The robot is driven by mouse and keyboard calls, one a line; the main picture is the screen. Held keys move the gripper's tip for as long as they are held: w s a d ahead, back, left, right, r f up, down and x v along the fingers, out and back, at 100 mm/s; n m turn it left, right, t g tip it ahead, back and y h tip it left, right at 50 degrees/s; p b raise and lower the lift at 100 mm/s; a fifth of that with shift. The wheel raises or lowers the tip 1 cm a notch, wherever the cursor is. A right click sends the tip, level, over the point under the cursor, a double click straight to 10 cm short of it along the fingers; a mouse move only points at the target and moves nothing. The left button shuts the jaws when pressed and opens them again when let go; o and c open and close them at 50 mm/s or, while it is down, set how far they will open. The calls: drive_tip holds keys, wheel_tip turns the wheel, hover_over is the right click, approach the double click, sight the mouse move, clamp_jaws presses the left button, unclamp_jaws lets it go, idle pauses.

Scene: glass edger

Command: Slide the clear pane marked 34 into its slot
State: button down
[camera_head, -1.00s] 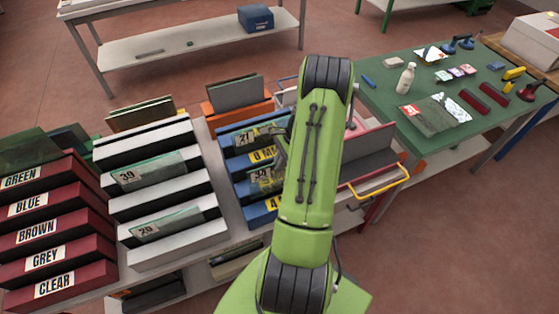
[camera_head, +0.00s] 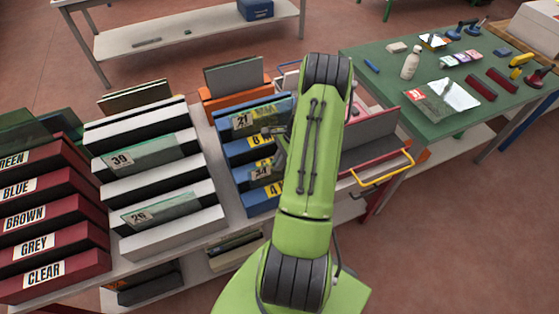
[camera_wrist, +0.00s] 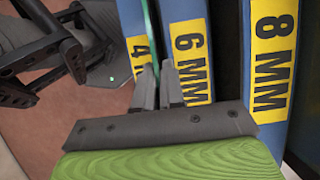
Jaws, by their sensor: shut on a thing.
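The clear pane marked 34 (camera_head: 261,171) is at the blue thickness rack (camera_head: 263,207), in front of the row between the 8 MM and 4 MM labels. In the wrist view its thin greenish edge (camera_wrist: 152,38) runs between the 4 MM and 6 MM blocks. My gripper (camera_wrist: 159,72) is shut on that edge, its fingertips close to the blocks. In the head view my arm hides most of the gripper and the pane's right end. I cannot tell how deep the pane sits.
Pane 21 (camera_head: 243,121) stands higher in the same rack. A white rack (camera_head: 160,191) with panes 39 and 26 is to the left, then a red colour-labelled rack (camera_head: 58,238). A pink-sided cart with a yellow handle (camera_head: 382,176) and a green table (camera_head: 388,91) are to the right.

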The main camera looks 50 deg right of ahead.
drive_tip(key=shift+f+b, duration=0.3)
drive_tip(key=shift+f, duration=0.05)
idle(0.4)
drive_tip(key=c, duration=1.2)
unclamp_jaws()
drive_tip(key=shift+o, duration=0.2)
drive_tip(key=p+v, duration=0.1)
drive_tip(key=v, duration=1.4)
drive_tip(key=shift+r+p, duration=0.35)
drive_tip(key=shift+d, duration=0.15)
